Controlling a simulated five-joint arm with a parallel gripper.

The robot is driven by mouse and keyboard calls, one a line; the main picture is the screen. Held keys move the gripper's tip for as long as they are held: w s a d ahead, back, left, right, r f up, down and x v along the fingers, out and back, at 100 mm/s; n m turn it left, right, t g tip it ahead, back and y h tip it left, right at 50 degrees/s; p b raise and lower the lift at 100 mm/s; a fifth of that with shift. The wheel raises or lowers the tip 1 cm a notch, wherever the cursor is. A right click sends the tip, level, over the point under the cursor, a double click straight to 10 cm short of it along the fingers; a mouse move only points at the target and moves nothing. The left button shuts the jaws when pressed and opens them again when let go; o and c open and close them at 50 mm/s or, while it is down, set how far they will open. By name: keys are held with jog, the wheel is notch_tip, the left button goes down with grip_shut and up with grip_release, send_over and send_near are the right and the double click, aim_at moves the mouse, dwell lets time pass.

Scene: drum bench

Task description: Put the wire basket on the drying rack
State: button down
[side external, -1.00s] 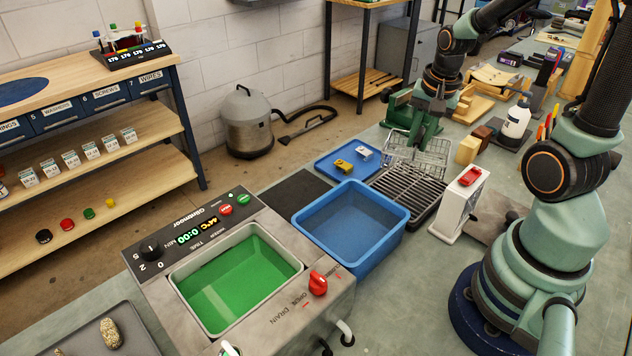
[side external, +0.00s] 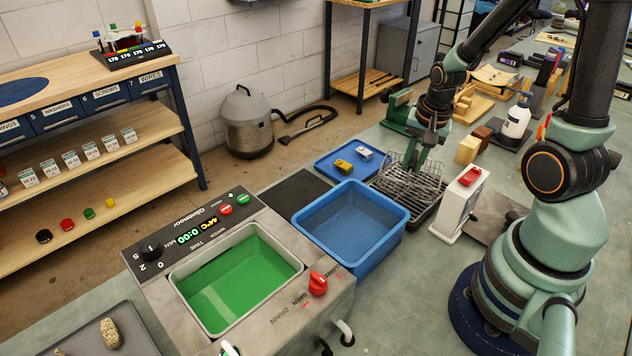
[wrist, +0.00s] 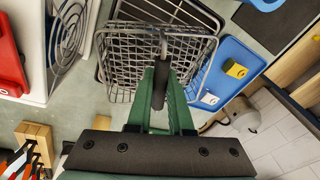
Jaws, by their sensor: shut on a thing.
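The wire basket (wrist: 125,52) is a silver mesh basket. In the wrist view my gripper (wrist: 160,90) is shut on its near side, at a grip piece in the middle. In the side external view the basket (side external: 428,176) is over the drying rack (side external: 402,192), a dark slatted rack in a tray, with my gripper (side external: 417,160) above it. In the wrist view a corner of the rack (wrist: 195,12) shows past the basket. The basket looks low over the rack's far part; I cannot tell whether they touch.
A blue tray (side external: 322,166) with a yellow and a grey block lies left of the rack. A blue tub (side external: 350,225) stands in front of it. A white device with a red top (side external: 459,205) stands close on the right. A white bottle (side external: 516,120) stands farther back.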

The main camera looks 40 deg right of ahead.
jog(key=shift+f, duration=0.5)
jog(key=c, duration=0.7)
grip_release()
jog(key=shift+c, duration=0.2)
notch_tip(320, 180, up, 12)
jog(key=s+f, duration=0.1)
jog(key=s, duration=0.1)
jog(key=a+r+n+t, duration=0.1)
jog(key=a+r+n, duration=0.3)
jog(key=a+n, duration=0.2)
jog(key=w+a+r+n+t+y, duration=0.1)
jog(key=a+r+n+t, duration=0.1)
jog(key=a+n, duration=0.5)
jog(key=shift+w+a+r+n+t, duration=0.15)
jog(key=shift+a+r+n+t, duration=0.15)
jog(key=shift+a+r, duration=0.45)
